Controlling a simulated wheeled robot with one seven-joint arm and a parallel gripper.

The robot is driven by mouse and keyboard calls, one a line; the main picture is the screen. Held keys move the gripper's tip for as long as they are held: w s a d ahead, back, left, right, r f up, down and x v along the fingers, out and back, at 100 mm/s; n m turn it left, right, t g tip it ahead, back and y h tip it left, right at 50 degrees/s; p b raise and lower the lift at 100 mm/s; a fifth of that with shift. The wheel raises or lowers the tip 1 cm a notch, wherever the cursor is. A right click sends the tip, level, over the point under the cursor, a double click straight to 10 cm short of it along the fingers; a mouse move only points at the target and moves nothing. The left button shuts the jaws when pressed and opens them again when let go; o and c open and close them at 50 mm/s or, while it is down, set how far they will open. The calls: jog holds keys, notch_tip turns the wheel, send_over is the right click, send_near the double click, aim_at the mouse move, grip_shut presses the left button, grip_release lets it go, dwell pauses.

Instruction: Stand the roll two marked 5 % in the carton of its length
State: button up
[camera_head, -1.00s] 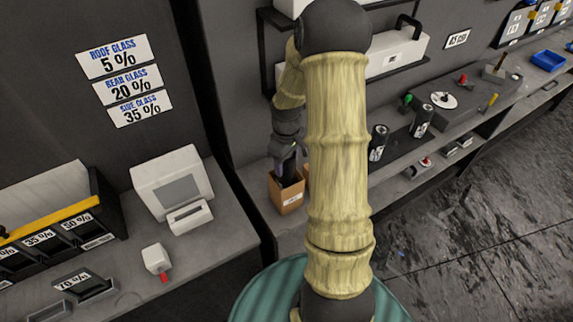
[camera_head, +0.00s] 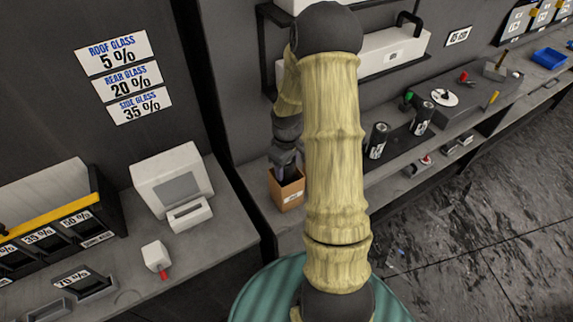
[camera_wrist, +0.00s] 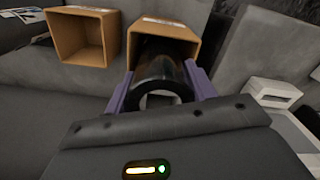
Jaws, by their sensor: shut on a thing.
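My gripper (camera_wrist: 161,88) is shut on a black roll (camera_wrist: 158,66) in the wrist view, one purple finger on each side. The roll's hollow end faces the wrist camera, and its far part is inside a brown carton (camera_wrist: 178,28). I cannot tell whether it touches the carton's floor. A second open carton (camera_wrist: 84,38) stands beside it and looks empty. In the head view my gripper (camera_head: 285,168) is down at the mouth of a carton (camera_head: 287,194) on the bench. The held roll's marking does not show, and my arm hides the second carton there.
Two dark rolls, one (camera_head: 377,140) and another (camera_head: 422,117), stand on the bench to the right of my arm. A white device (camera_head: 172,187) and a rack of marked slots (camera_head: 50,235) are on the left bench. Signs (camera_head: 110,52) hang on the wall.

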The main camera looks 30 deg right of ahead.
jog(key=o, duration=1.6)
notch_tip(320, 180, up, 13)
jog(key=shift+r+b, duration=0.15)
jog(key=shift+b, duration=0.45)
jog(key=s+a+m+t, duration=0.1)
jog(key=s+a, duration=0.3)
jog(key=s+a+m, duration=0.2)
jog(key=s+a, duration=0.2)
jog(key=a, duration=0.1)
jog(key=s+a+m+t, duration=0.1)
jog(key=s+a, duration=0.3)
jog(key=shift+s+a+r+m+t, duration=0.15)
jog(key=shift+a+r+m+t, duration=0.15)
jog(key=shift+m, duration=0.1)
